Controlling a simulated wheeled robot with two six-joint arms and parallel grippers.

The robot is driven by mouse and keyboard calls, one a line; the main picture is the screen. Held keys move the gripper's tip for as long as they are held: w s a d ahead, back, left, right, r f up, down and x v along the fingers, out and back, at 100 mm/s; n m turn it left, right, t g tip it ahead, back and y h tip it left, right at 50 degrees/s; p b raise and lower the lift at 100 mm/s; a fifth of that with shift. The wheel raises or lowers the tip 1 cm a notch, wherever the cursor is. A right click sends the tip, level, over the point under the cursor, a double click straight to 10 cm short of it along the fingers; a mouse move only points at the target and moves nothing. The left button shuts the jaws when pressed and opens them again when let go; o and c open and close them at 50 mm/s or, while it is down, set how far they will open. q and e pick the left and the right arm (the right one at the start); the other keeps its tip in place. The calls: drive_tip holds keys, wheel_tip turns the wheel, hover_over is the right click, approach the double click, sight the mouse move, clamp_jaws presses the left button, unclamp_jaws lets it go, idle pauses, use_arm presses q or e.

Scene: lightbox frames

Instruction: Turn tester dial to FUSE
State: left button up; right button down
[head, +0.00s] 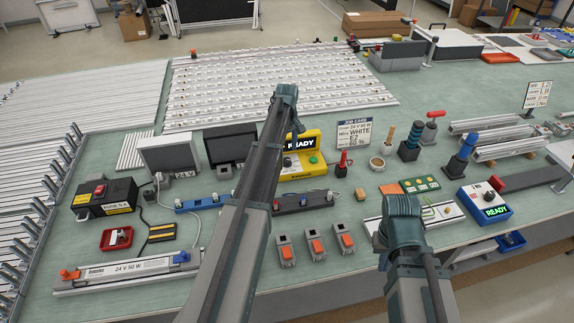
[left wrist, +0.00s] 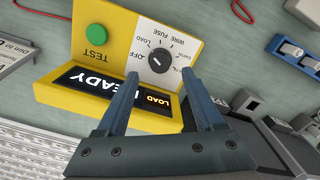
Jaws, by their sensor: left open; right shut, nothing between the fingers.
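The yellow tester (head: 312,143) stands mid-table, with a READY display and a green button, partly hidden by my left arm. In the left wrist view the tester (left wrist: 60,88) shows its round dark dial (left wrist: 157,62), with OFF, LOAD, WIRE and FUSE labels around it. I cannot clearly tell the dial's pointer direction. The display reads READY and LOAD. My left gripper (left wrist: 158,88) is open and empty, its fingertips on either side below the dial, apparently apart from it. In the head view my right gripper (head: 383,262) is shut, low near the table's front edge.
A blue device with a READY display (head: 485,200) stands at right. The job card (head: 353,133) reads WHITE, E2. Several light bars fill the back.

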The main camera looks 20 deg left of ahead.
sight(287, 160)
use_arm(q)
wheel_tip(287, 160, down, 5)
drive_tip(key=b, duration=0.4)
clamp_jaws()
